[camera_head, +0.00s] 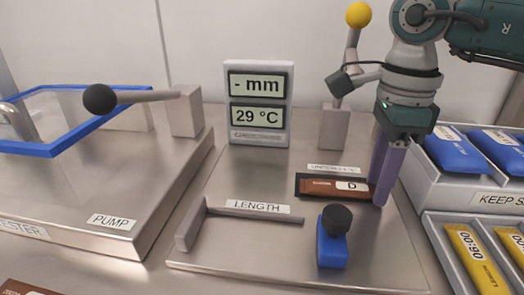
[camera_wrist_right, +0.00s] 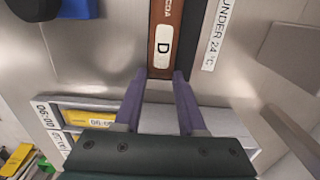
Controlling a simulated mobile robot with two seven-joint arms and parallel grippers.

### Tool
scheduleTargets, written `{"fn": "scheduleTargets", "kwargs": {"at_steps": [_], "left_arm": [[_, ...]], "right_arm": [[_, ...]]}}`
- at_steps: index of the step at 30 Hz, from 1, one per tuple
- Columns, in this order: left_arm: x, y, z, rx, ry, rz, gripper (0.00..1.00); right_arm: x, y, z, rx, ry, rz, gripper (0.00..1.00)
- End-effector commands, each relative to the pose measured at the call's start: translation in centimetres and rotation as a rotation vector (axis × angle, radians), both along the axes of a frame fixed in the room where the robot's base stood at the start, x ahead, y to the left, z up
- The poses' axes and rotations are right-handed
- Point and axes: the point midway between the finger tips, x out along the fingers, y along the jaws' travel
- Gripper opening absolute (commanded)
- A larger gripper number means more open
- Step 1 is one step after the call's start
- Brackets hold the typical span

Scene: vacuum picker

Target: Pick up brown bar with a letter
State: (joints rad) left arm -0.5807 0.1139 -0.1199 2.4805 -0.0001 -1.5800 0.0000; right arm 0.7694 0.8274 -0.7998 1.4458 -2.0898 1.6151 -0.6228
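My right gripper (camera_head: 381,196) points down at the bar's right end and hides that end in the head view. In the wrist view its two purple fingers (camera_wrist_right: 160,76) stand apart, one toward each side of the bar's near end. I cannot tell whether they touch it. My left gripper is not in view.
A blue block with a black knob (camera_head: 333,252) stands in front of the bar. A grey length slider (camera_head: 250,214) lies left. A display (camera_head: 258,103) and a yellow-knobbed lever (camera_head: 358,15) stand behind. Trays with blue (camera_head: 452,150) and yellow packs (camera_head: 475,258) are at the right.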

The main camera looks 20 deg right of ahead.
Motion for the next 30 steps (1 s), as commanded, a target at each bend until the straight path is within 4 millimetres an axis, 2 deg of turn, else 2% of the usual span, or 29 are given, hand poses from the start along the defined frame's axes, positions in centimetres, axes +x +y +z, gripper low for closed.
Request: {"fn": "scheduleTargets", "kwargs": {"at_steps": [1, 9, 23, 26, 30], "left_arm": [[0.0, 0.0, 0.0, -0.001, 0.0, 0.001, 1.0], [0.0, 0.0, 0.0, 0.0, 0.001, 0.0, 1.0], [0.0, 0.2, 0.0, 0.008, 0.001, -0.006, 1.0], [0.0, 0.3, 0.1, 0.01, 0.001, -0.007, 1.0], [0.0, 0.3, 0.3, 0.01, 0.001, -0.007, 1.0]], "right_arm": [[0.0, 0.0, 0.0, 0.0, 0.0, 0.0, 0.31], [0.0, 0.0, 0.0, 0.0, 0.0, 0.0, 0.01], [0.1, 0.0, 0.4, 0.0, -0.002, 0.0, 0.0], [0.1, 0.0, 1.3, 0.0, -0.004, 0.001, 0.0], [0.2, 0.0, 3.6, -0.001, -0.008, 0.001, 0.0]]}}
